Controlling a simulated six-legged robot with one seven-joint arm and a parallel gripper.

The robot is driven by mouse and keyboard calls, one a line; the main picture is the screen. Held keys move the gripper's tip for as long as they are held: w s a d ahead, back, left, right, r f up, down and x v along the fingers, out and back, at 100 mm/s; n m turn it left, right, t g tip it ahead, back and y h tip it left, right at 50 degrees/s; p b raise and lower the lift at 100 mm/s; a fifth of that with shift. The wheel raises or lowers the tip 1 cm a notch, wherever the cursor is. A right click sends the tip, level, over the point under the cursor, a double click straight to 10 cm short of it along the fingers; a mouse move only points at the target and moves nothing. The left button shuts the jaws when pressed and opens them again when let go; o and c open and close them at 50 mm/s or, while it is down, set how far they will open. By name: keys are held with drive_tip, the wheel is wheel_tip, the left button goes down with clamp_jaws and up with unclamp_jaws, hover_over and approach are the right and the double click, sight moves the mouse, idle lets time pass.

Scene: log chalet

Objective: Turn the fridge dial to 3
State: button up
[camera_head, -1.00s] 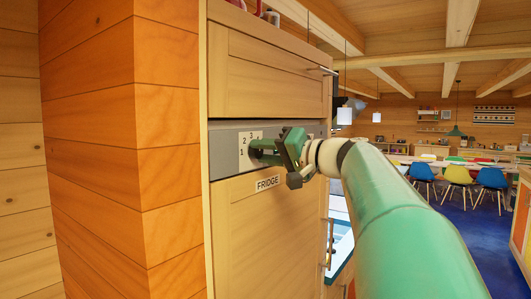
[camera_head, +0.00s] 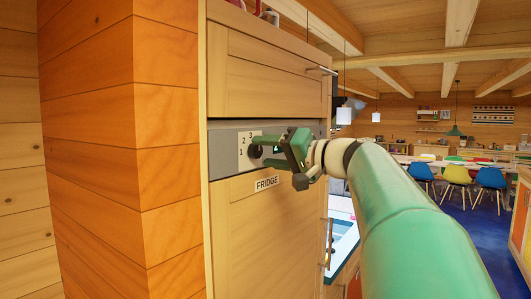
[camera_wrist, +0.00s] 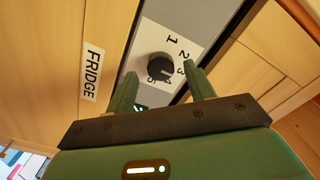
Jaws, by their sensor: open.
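The black round fridge dial (camera_wrist: 160,67) sits on a white plate (camera_wrist: 181,30) numbered 1 to 5 in the wrist view. A pale mark on the dial's face seems to point toward the 4, but it is small and hard to read. My green gripper (camera_wrist: 162,82) is open, with one finger on each side of the dial in this view and apart from it. In the head view, my gripper (camera_head: 276,152) is just right of the dial (camera_head: 254,151), and its fingers hide the higher numbers.
The dial's plate is on a grey strip (camera_head: 226,153) between wooden cabinet panels. A FRIDGE label (camera_head: 267,183) is below it. An orange log wall (camera_head: 165,140) stands close on the left. A dining table with chairs (camera_head: 456,172) is far right.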

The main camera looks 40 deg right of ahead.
drive_tip(key=v, duration=1.2)
drive_tip(key=shift+s, duration=0.2)
drive_tip(key=w+a+f+n+g, duration=0.1)
drive_tip(key=a+f+g, duration=0.2)
drive_tip(key=a+f, duration=0.55)
drive_tip(key=w+a+f+g, duration=0.2)
drive_tip(key=a+f+g, duration=0.2)
drive_tip(key=a+f, duration=0.45)
drive_tip(key=s+a+f+n+g+h, duration=0.1)
drive_tip(key=s+a+f+h, duration=0.1)
drive_tip(key=f, duration=0.5)
drive_tip(key=s+a+f+n+g+h, duration=0.2)
drive_tip(key=s+a+f, duration=0.2)
drive_tip(key=f, duration=0.3)
drive_tip(key=s+a+f+n+g+h, duration=0.1)
drive_tip(key=s+a+f+n, duration=0.1)
drive_tip(key=a+f, duration=0.3)
wheel_tip(320, 180, down, 2)
drive_tip(key=shift+s+h, duration=0.4)
drive_tip(key=shift+s, duration=0.3)
